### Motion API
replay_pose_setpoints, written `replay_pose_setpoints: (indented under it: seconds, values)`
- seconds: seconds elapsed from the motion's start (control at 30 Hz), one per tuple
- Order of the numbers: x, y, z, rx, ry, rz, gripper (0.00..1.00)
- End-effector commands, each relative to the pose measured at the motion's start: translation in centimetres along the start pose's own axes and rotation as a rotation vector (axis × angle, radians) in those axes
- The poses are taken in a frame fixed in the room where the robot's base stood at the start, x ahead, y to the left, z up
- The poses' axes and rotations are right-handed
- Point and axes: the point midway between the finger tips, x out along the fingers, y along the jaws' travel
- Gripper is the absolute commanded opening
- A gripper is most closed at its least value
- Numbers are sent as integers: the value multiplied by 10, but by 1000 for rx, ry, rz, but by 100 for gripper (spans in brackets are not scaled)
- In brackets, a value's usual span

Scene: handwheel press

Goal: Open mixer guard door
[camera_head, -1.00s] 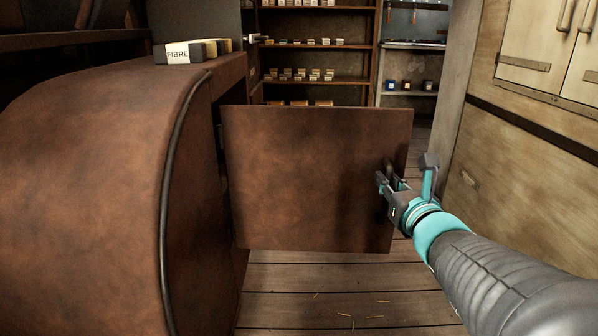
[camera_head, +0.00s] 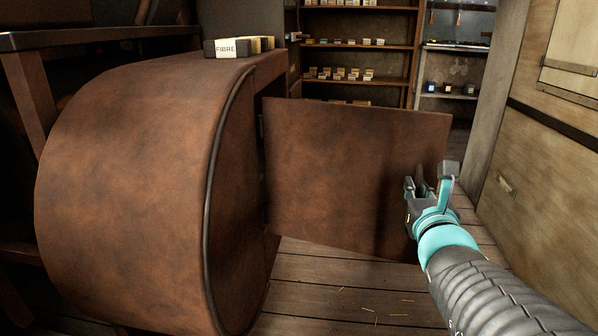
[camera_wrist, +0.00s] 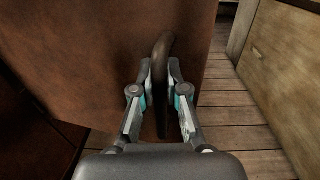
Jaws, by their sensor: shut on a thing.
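The mixer guard door (camera_head: 340,170) is a flat brown panel. It stands swung out from the right side of the rounded brown mixer housing (camera_head: 140,190), joined along its left edge. A dark curved handle (camera_wrist: 163,55) sits near the door's free right edge. My gripper (camera_head: 425,185) is at that edge. In the wrist view my gripper (camera_wrist: 160,92) has its fingers closed on either side of the handle, and the handle's lower end shows between them. The inside of the housing is hidden behind the door and the housing's curved side.
A box labelled FIBRE (camera_head: 228,48) stands on top of the housing. Shelves (camera_head: 355,48) with small goods are at the back. A wooden cabinet (camera_head: 545,150) lines the right side. Plank floor (camera_head: 345,290) with a few straws is clear in front of the door.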

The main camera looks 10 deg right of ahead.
Motion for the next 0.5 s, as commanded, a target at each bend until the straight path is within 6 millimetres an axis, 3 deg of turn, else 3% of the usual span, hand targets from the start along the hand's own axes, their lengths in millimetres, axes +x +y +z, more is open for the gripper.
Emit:
replay_pose_setpoints:
  seconds: [0.2,0.23,0.33,0.5]
  values:
    - [0,-1,3,-2,-6,-2,0]
    - [0,-2,3,-2,-6,-2,15]
    - [0,-2,2,-2,-5,-2,39]
    - [0,0,1,-1,-3,0,39]
